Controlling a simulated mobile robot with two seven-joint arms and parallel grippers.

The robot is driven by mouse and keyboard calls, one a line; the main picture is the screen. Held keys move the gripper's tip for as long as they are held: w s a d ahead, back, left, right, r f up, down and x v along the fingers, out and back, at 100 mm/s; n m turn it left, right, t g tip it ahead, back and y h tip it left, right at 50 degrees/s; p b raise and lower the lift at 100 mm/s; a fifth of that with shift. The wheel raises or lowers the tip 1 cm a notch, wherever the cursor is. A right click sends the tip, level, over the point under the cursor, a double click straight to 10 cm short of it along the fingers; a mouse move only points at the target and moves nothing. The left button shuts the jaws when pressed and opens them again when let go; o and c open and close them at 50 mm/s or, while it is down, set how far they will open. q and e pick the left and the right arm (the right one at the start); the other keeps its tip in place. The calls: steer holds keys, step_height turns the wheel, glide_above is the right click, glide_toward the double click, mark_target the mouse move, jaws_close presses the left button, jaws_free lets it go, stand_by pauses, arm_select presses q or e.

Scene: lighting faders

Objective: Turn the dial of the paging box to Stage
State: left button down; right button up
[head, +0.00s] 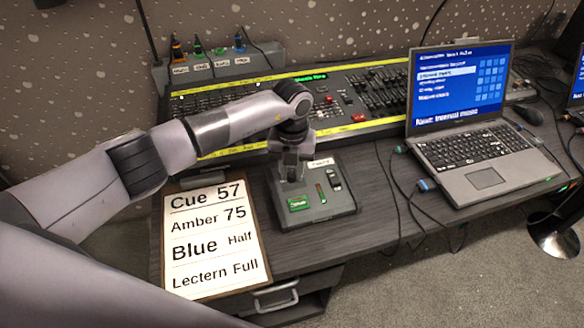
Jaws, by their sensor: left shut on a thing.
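The paging box (335,207) is a small grey box on the desk in front of the lighting console. Its top has a white label (320,162), a green panel (299,203) and dark switches (334,180) on the right. My left gripper (292,178) points down onto the upper left of the box's top. It is shut on the dial, which the fingers hide. I cannot read which way the dial points. My right gripper is out of view.
A clipboard (213,238) with a lettered cue sheet lies left of the box. The console (372,92) stands behind, with a laptop (470,150) to the right. Dark cables (405,195) run between box and laptop. A connector box (205,65) is at the back.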

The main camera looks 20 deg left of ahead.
arm_select(q)
steer(key=m+b, duration=0.2)
steer(key=m, duration=0.1)
steer(key=shift+w+f+b, duration=0.1)
steer(key=shift+f+b, duration=0.05)
steer(key=shift+b, duration=0.25)
steer(key=m+y+b, duration=0.1)
steer(key=m+b, duration=0.2)
steer(key=m, duration=0.2)
steer(key=shift+d+m, duration=0.15)
steer(key=shift+m, duration=0.25)
steer(key=m+b, duration=0.3)
steer(key=m, duration=0.2)
steer(key=shift+y, duration=0.4)
steer(key=shift+d+m+b, duration=0.1)
steer(key=shift+m+b, duration=0.4)
steer(key=shift+m, duration=1.5)
steer(key=c, duration=0.9)
jaws_free()
steer(key=shift+c, duration=0.2)
